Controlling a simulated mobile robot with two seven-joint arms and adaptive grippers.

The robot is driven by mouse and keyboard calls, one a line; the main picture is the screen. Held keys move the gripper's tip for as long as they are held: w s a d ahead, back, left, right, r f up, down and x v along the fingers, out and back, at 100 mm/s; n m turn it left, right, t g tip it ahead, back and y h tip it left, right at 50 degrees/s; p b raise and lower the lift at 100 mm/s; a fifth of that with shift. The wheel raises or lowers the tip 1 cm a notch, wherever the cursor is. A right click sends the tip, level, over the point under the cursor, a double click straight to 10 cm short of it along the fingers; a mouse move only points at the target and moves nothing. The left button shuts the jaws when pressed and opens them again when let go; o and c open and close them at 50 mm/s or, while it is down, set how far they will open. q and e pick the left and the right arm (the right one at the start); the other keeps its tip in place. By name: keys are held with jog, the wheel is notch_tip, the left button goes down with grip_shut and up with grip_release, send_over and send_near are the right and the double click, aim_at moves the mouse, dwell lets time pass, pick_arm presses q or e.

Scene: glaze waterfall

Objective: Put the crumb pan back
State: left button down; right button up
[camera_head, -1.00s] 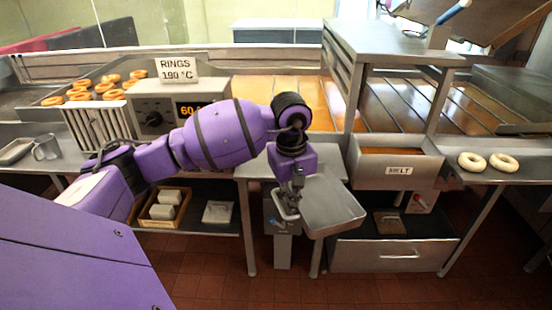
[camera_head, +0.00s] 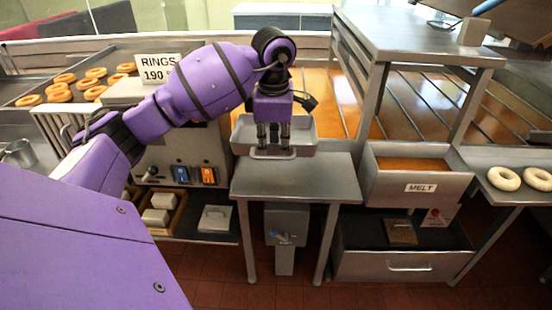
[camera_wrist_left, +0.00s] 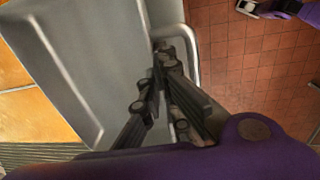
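The crumb pan is a shallow grey metal tray with a bar handle. In the head view the pan (camera_head: 305,132) is above the rear of the small steel table (camera_head: 285,185), in front of the orange-lit slatted bed. I cannot tell whether it touches the table. My left gripper (camera_head: 274,150) points down at the pan's front, shut on its handle. The left wrist view shows the closed fingers (camera_wrist_left: 165,62) at the handle and the pan (camera_wrist_left: 95,60) beside them. The fingers hide part of the handle. My right gripper is not clearly seen.
A fryer with a RINGS sign (camera_head: 158,68) and controls stands left of the pan. A MELT trough (camera_head: 415,182) stands right of the small table. Two pale rings (camera_head: 505,178) lie on the right counter. The small table's front is clear.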

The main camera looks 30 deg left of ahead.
pick_arm(q)
jog(key=shift+w+a+f, duration=0.1)
jog(key=shift+w+a, duration=0.05)
jog(key=shift+w, duration=0.1)
send_over(274, 185)
jog(key=f, duration=0.4)
jog(key=shift+s+d+f+p, duration=0.25)
jog(key=shift+f+p, duration=0.1)
jog(key=shift+f, duration=0.45)
notch_tip(274, 185, down, 4)
jog(key=shift+w+r, duration=0.1)
jog(key=shift+r, duration=0.05)
jog(key=shift+a, duration=0.1)
pick_arm(e)
jog(key=shift+s+r, duration=0.1)
jog(key=shift+r, duration=0.1)
pick_arm(q)
jog(key=c, duration=2.4)
grip_release()
jog(key=shift+f, duration=0.35)
jog(key=o, duration=0.4)
pick_arm(e)
jog(key=shift+f, duration=0.1)
